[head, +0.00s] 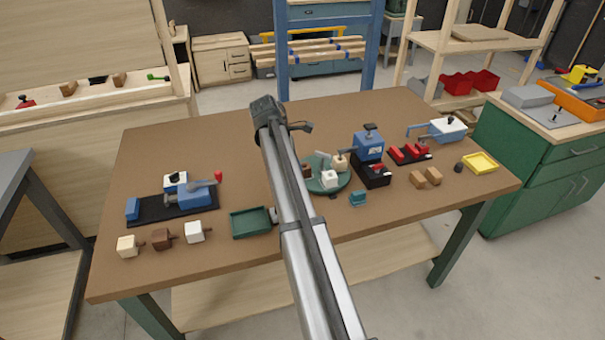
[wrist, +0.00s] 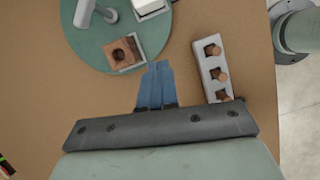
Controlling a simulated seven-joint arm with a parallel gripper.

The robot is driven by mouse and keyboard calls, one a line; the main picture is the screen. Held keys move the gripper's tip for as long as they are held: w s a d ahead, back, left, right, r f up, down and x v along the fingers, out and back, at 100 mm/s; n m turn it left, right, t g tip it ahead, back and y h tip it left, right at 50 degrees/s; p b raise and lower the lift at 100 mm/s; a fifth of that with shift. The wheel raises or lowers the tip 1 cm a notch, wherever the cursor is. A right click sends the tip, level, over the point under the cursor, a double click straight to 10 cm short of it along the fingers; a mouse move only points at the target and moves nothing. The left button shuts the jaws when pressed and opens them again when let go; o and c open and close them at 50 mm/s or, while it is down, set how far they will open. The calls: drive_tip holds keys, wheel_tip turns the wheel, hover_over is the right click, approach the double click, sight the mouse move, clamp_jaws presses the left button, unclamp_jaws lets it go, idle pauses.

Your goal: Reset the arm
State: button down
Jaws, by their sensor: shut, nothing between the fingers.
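My gripper (wrist: 157,68) shows in the wrist view as two blue fingers pressed together, with nothing between them. It is above the brown table (head: 225,140), between a green round plate (wrist: 82,42) and a grey holder with several wooden pegs (wrist: 212,68). I cannot tell its exact height. In the head view my arm crosses the middle of the table, and the fingers are hidden. The green plate also shows there (head: 343,184), partly behind my arm, carrying a white block (head: 329,179) and other small blocks.
A blue device on a black base (head: 150,207), three small blocks and a green tray (head: 250,223) are left of my arm. A blue press (head: 368,147), red parts (head: 408,153), tan blocks (head: 425,177) and a yellow tray (head: 480,163) are right. The table's back left is clear.

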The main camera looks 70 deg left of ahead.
drive_tip(key=shift+v, duration=1.7)
